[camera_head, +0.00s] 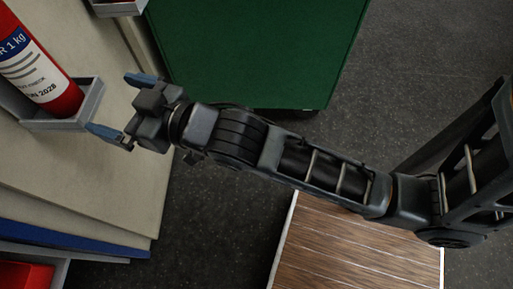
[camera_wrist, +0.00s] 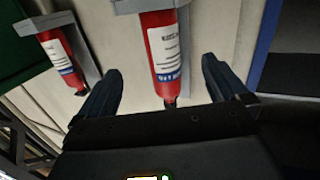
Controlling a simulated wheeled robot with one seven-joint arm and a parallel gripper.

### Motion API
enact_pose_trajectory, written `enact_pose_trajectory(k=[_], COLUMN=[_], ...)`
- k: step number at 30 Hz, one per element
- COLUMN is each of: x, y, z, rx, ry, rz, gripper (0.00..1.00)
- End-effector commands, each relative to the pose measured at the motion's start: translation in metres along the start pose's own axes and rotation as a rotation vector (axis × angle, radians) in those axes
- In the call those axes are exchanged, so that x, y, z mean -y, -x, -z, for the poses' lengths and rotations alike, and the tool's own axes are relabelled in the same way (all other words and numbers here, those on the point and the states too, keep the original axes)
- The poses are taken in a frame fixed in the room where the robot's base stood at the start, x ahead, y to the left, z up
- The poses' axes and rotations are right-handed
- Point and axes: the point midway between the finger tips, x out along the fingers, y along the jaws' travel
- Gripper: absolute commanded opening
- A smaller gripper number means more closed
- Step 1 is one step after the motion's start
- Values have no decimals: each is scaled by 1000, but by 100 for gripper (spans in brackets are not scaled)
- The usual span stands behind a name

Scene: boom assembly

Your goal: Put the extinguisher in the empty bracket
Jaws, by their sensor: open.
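A red extinguisher (camera_head: 42,68) with a white and blue label sits in a grey bracket (camera_head: 88,103) on the pale panel at the left of the head view. My gripper (camera_head: 111,103) is open beside that bracket, its fingers pointing toward the panel. In the wrist view, an extinguisher (camera_wrist: 162,50) stands in a grey bracket (camera_wrist: 145,5), lined up between the spread fingers of my gripper (camera_wrist: 162,67), with nothing gripped. A second extinguisher (camera_wrist: 62,52) sits in another grey bracket (camera_wrist: 45,20) at the left.
A green cabinet (camera_head: 255,50) stands at the top of the head view. A wood-topped surface (camera_head: 350,245) lies below my arm. A red item (camera_head: 25,275) in a grey holder is at the bottom left. Dark floor (camera_head: 215,235) is open between them.

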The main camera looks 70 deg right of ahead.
Motion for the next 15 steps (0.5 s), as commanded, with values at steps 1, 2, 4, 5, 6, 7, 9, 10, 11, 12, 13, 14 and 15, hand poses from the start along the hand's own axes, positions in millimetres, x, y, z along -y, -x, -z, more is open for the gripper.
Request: enact_pose_trajectory(k=[1,2,4,5,6,7,9,10,11,12,13,14,15], x=[-1,-2,-3,-4,-4,-4,-5,-6,-6,-7,-7,-7,-8], y=[21,33,60,71,87,99,126,138,150,166,177,189,204], z=[-16,-23,-37,-42,-48,-53,-61,-63,-66,-68,-69,-70,-71], rx=[25,32,51,60,70,78,96,104,111,121,129,137,147], ry=[5,7,10,11,11,11,9,8,7,4,1,0,-4], rz=[9,15,27,31,37,41,48,50,52,54,55,55,55], gripper=[100,100,100,100,100,100,100,100,100,100,100,100,100])
